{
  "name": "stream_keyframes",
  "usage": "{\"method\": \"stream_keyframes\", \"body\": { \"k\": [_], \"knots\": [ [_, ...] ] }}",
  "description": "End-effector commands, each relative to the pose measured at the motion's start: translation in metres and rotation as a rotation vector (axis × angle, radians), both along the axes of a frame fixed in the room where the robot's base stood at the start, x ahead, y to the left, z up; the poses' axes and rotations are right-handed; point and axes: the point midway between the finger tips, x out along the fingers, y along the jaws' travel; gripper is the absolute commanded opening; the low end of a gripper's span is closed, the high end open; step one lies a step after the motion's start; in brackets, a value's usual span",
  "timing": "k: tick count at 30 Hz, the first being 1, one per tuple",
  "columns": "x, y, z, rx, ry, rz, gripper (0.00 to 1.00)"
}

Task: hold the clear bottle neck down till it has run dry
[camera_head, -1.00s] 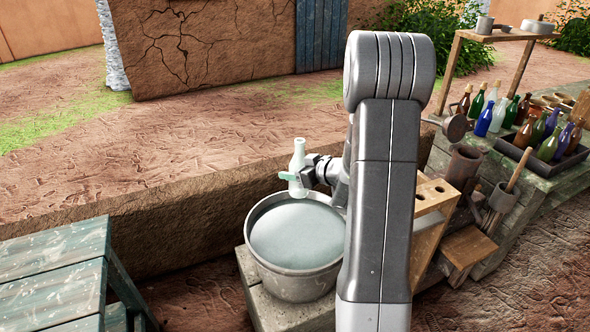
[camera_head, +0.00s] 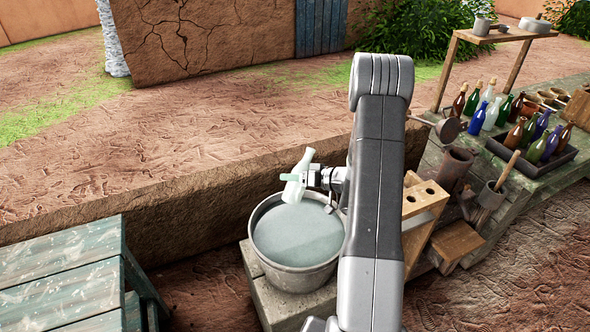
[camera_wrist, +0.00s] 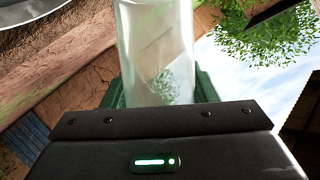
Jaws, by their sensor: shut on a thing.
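The clear bottle (camera_head: 297,182) is held above the metal tub of water (camera_head: 262,262) in the head view. It is tilted, with its neck up and leaning to the right. My gripper (camera_head: 290,178) is shut around its body; the green fingers show on either side of the glass. In the wrist view the bottle (camera_wrist: 157,50) rises between the green fingers, and its neck is out of frame. I cannot tell whether any liquid is inside it.
A wooden block with holes (camera_head: 421,218) stands right of the tub. A dark crate of coloured bottles (camera_head: 558,164) and more bottles sit on the bench at right. A green slatted table (camera_head: 60,280) is at left. Bare ground lies behind the earth ledge.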

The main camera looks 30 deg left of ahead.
Motion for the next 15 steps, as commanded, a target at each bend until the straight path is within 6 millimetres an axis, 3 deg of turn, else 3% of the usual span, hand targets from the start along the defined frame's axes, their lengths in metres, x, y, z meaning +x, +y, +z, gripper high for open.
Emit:
{"method": "stream_keyframes", "body": {
  "k": [15],
  "knots": [
    [0.0007, -0.0003, -0.0011, 0.035, 0.125, -0.001, 0.26]
  ]
}}
